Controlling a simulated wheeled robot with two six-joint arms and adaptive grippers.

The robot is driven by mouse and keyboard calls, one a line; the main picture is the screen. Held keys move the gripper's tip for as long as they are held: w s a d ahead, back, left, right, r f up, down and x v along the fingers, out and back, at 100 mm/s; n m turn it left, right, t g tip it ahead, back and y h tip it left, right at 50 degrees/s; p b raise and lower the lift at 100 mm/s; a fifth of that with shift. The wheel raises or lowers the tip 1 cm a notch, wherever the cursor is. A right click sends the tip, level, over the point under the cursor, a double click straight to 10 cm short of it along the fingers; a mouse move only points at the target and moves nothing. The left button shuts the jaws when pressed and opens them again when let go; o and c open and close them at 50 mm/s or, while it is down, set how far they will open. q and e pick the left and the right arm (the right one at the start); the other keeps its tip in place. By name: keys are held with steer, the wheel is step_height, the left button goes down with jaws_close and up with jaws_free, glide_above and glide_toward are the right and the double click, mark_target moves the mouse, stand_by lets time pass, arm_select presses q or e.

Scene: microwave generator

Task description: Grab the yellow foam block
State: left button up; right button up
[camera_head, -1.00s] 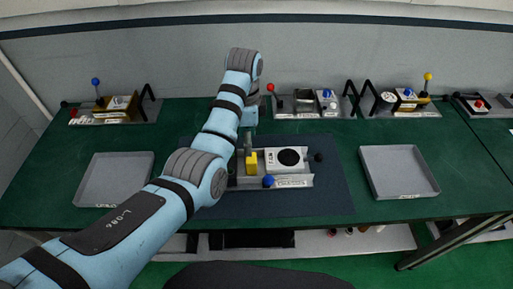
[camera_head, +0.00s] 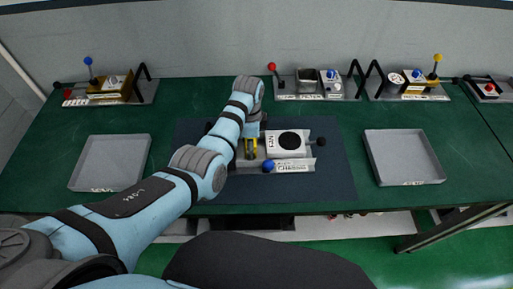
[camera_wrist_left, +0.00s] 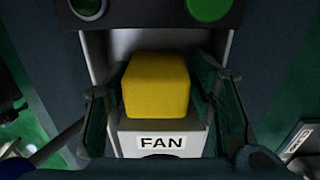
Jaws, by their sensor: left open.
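The yellow foam block (camera_wrist_left: 156,86) sits between the two fingers of my left gripper (camera_wrist_left: 160,100) in the left wrist view, in front of the white box labelled FAN (camera_wrist_left: 162,143). The fingers stand apart with a gap visible on both sides of the block. In the head view my left gripper (camera_head: 250,147) reaches down over the yellow block (camera_head: 246,150), which is partly hidden by it. The block is on the grey fixture (camera_head: 292,166) on the dark mat. My right gripper is in neither view.
A white box with a black disc (camera_head: 289,142) and a blue ball knob (camera_head: 268,166) are close to the block. Empty grey trays stand at left (camera_head: 109,163) and right (camera_head: 403,157). Other lever fixtures (camera_head: 108,90) line the table's back.

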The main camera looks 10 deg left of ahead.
arm_select(q)
steer(key=shift+s, duration=0.2)
steer(key=shift+c, duration=0.2)
steer(key=shift+r, duration=0.1)
steer(key=c, duration=0.5)
